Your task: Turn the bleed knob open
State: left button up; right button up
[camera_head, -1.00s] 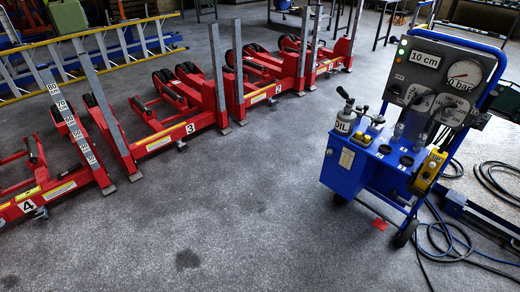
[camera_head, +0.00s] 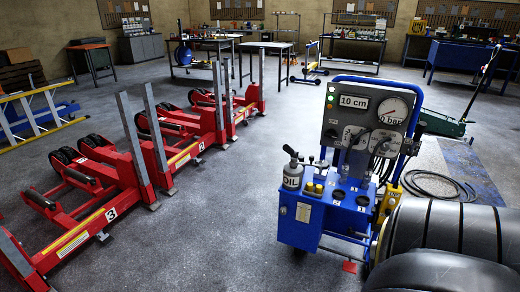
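The blue hydraulic cart (camera_head: 302,232) stands right of centre. Its grey control panel (camera_head: 332,128) carries a "10 cm" display (camera_head: 354,102), a round pressure gauge (camera_head: 391,109) whose label ends in "0 bar", and two round plates with dark handles, a left one (camera_head: 352,135) and a right one (camera_head: 385,143). I cannot tell which part is the bleed knob, or how it is set. An oil can (camera_head: 291,177) and small yellow-topped parts (camera_head: 314,189) sit on the cart's top. Neither of my grippers is in view.
Red lifting columns (camera_head: 130,170) line the left. A coiled dark hose (camera_head: 435,186) and a green jack (camera_head: 440,122) lie behind right. Floor left of the cart is clear.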

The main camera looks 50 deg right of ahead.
aim_at(284, 210)
jog(key=i, duration=2.55)
jog(key=z, duration=2.75)
